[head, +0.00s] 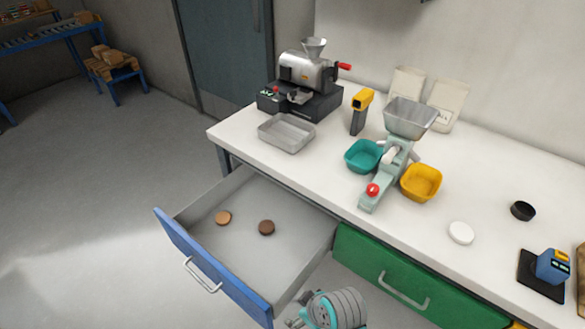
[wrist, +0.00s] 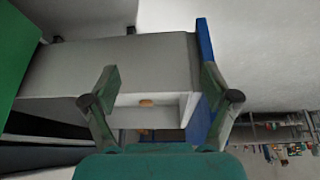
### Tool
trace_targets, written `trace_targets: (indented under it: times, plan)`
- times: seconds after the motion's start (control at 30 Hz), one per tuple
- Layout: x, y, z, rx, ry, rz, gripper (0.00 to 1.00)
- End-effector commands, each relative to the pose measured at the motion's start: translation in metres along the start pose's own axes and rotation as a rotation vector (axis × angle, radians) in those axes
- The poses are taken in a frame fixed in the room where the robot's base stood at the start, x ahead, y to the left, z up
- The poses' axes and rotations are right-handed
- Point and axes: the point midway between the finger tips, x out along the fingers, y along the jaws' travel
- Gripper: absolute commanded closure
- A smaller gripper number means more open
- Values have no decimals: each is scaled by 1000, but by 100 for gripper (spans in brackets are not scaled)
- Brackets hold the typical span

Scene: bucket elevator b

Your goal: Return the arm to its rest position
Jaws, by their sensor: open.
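My gripper (wrist: 160,82) is open in the wrist view, its two fingers spread wide with nothing between them. Beyond it, apart from the fingers, shows the pulled-out drawer (wrist: 150,58) with its blue front. In the head view part of my arm shows at the bottom edge, in front of the worktop, and the fingers cannot be made out there. The blue-fronted drawer (head: 285,205) stands open to the left of my arm. Two round brown discs, a lighter one (head: 223,218) and a darker one (head: 267,227), lie in it.
The green drawer (head: 375,262) is shut. The white worktop (head: 330,165) holds a metal tray (head: 287,133), a roaster-like machine (head: 310,75), a teal bowl (head: 362,156), a yellow bowl (head: 421,182) and a white disc (head: 461,232).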

Motion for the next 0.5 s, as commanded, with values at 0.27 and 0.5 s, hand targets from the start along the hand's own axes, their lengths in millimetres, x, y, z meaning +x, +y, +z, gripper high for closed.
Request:
trace_targets:
  times: [0.27, 0.5]
  plan:
    - [3, -3, 35, 83, 58, 66, 14]
    - [-6, -10, 85, 203, 155, 174, 14]
